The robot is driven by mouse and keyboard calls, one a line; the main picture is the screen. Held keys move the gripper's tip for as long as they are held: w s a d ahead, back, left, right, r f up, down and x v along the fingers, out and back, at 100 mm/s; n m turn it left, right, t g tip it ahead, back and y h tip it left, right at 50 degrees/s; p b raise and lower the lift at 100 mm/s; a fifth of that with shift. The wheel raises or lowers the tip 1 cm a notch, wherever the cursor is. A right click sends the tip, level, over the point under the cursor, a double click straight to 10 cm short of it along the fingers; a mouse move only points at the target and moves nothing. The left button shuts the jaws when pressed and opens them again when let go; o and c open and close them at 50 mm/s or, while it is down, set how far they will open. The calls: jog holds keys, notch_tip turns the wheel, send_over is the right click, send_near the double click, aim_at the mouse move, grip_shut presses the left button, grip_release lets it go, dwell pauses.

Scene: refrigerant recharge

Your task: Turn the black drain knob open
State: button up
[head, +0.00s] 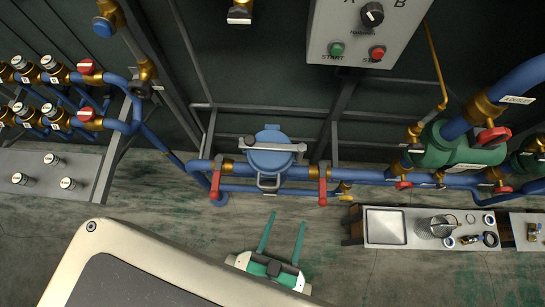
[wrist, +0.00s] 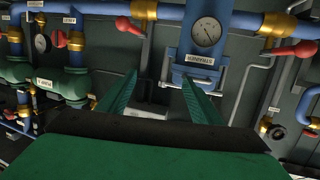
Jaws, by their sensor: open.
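A small black knob (head: 142,89) sits by a brass fitting on the blue pipes at the left in the head view. A dark round knob on brass (wrist: 277,133) shows at the lower right in the wrist view. I cannot read a label on either, so I cannot tell whether one is the drain knob. My gripper (head: 284,220) is open and empty, its two green fingers pointing at the wall, just below the blue strainer (head: 268,158). In the wrist view, the fingers (wrist: 160,79) stand apart, with the strainer (wrist: 205,50) beyond them.
Red-handled valves (head: 324,186) flank the strainer. A control panel (head: 352,38) with a black selector hangs above. Green pump-like bodies (head: 455,147) are at the right. A low bench (head: 410,235) with a tray and parts stands below them. The floor (head: 340,255) around my gripper is clear.

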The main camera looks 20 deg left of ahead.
jog(key=w+a+f+n+t+y, duration=0.1)
jog(key=a+f+y, duration=0.15)
jog(key=f, duration=1.75)
jog(key=n+y, duration=0.2)
send_near(270, 194)
jog(key=shift+t, duration=0.4)
jog(key=shift+f+x, duration=0.25)
jog(key=shift+x, duration=1.8)
jog(key=shift+f+x, duration=0.2)
jog(key=shift+x, duration=1.8)
jog(key=shift+w+a, duration=0.1)
jog(key=shift+a, duration=0.05)
jog(key=shift+c, duration=0.9)
jog(key=c, duration=0.9)
jog(key=shift+n, duration=2.2)
jog(key=n, duration=0.4)
jog(key=shift+f, duration=0.1)
